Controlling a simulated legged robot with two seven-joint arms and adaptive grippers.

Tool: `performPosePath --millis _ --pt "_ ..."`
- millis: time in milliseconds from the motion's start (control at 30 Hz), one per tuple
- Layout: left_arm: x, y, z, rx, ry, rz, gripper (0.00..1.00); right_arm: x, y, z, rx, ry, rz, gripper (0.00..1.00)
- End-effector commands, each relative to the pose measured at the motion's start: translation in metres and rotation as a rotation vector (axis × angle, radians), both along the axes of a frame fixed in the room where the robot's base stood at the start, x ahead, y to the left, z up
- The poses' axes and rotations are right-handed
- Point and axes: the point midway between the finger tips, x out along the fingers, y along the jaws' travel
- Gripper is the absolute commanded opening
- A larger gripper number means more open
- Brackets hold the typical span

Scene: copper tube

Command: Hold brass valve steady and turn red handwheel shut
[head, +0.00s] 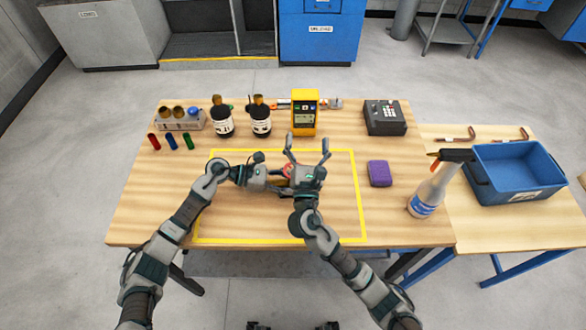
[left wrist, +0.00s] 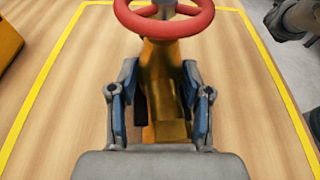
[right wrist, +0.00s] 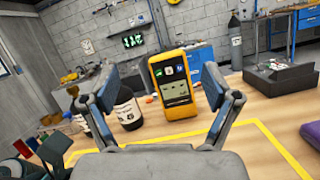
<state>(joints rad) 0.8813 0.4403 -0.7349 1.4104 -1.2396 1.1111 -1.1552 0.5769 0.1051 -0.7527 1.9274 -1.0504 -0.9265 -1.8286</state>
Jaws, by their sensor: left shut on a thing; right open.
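The brass valve (left wrist: 166,85) stands inside the yellow taped square in the left wrist view, with the red handwheel (left wrist: 163,18) on top of it. My left gripper (left wrist: 160,110) is shut on the valve body below the wheel. In the head view a bit of the red handwheel (head: 287,169) shows between my grippers, and the rest of the valve is mostly hidden. My right gripper (head: 307,146) is open and empty beside the handwheel, its fingers pointing toward the back of the table. It also shows open in the right wrist view (right wrist: 163,85).
A yellow meter (head: 305,112) and two dark-and-white jars (head: 222,122) stand behind the yellow square. A purple block (head: 380,173), a spray bottle (head: 430,192) and a blue bin (head: 515,173) are at the right. The square's front left is clear.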

Motion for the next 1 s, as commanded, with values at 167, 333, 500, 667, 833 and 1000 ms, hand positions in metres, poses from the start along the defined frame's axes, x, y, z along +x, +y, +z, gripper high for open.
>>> performPosePath --millis 167,333,500,667,833,1000 --pt "0.000 0.001 0.001 -0.003 -0.002 -0.001 0.29 0.007 -0.017 0.003 -0.077 -0.151 0.266 0.87" --pt "0.000 0.001 0.002 -0.003 -0.002 -0.001 0.29 -0.007 -0.028 -0.011 -0.179 -0.179 0.570 0.87" --pt "0.000 0.001 0.002 -0.003 -0.002 -0.001 0.29 -0.033 -0.044 -0.040 -0.289 -0.088 0.859 0.87" --pt "0.000 0.001 0.001 -0.003 -0.002 -0.001 0.29 -0.057 -0.062 -0.066 -0.364 0.038 1.046 0.87" --pt "0.000 0.001 0.001 -0.003 -0.002 -0.001 0.29 -0.072 -0.073 -0.081 -0.402 0.125 1.140 0.87" --pt "0.000 0.001 0.001 -0.003 -0.002 -0.001 0.29 -0.069 -0.061 -0.084 -0.407 0.141 1.160 0.87"
